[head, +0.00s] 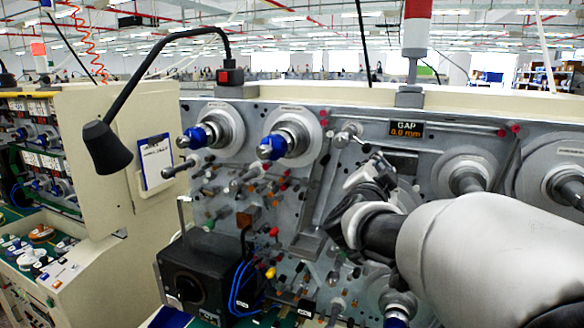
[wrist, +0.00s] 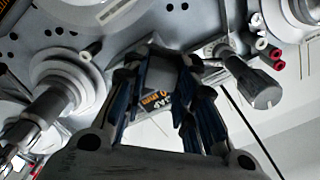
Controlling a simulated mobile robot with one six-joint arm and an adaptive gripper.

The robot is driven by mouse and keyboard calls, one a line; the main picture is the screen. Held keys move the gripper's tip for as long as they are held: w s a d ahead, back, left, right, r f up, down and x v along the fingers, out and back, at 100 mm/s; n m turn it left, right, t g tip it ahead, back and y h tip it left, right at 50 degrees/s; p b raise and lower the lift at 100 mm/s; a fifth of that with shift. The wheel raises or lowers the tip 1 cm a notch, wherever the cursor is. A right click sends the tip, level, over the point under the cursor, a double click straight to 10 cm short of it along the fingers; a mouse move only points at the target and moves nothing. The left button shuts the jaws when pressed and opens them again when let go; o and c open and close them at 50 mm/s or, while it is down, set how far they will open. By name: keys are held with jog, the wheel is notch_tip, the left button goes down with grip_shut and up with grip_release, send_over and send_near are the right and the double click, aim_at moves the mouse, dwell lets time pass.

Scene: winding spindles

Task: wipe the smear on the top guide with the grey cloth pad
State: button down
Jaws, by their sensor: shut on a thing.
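My gripper (head: 374,166) is in front of the machine panel, right of and below the top guide (head: 347,133), a short metal peg left of the GAP display. In the wrist view my gripper (wrist: 160,80) is shut on a small grey block, which I take as the grey cloth pad (wrist: 160,73). The top guide (wrist: 255,85) sticks out to the right of the fingers there, apart from the pad. I cannot make out a smear on it. In the head view the pad cannot be told clearly from the fingers.
The GAP display (head: 406,129) is right of the top guide. Spindles with blue ends (head: 272,148) stick out at left, and a large grey spindle (head: 468,178) stands at right. A black lamp (head: 105,146) hangs at far left. A black box (head: 200,278) stands below.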

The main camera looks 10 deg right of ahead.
jog(key=shift+x, duration=0.95)
dwell(0.3)
jog(key=shift+d, duration=0.1)
jog(key=shift+s+d+b, duration=0.55)
jog(key=shift+d+b, duration=0.05)
jog(key=shift+d, duration=0.15)
jog(key=shift+s+d+b, duration=0.6)
jog(key=shift+d, duration=0.1)
jog(key=shift+s+d+f+b, duration=0.1)
jog(key=shift+s+d+b, duration=0.25)
jog(key=shift+d+b, duration=0.25)
jog(key=shift+s+d+b, duration=0.4)
jog(key=shift+d+b, duration=0.1)
jog(key=shift+d, duration=0.2)
jog(key=shift+s+d, duration=0.25)
jog(key=shift+d, duration=0.15)
jog(key=shift+w+a+r+p, duration=0.3)
jog(key=shift+w+a+p, duration=0.3)
jog(key=shift+a, duration=0.25)
jog(key=shift+w+a+f+p, duration=0.15)
jog(key=shift+w+a+p, duration=0.4)
jog(key=shift+a, duration=0.3)
jog(key=shift+w+a+p, duration=0.5)
jog(key=shift+w+a, duration=0.05)
jog(key=shift+a, duration=0.2)
jog(key=shift+w+a+p, duration=0.45)
jog(key=shift+w+a, duration=0.05)
jog(key=shift+a, duration=0.3)
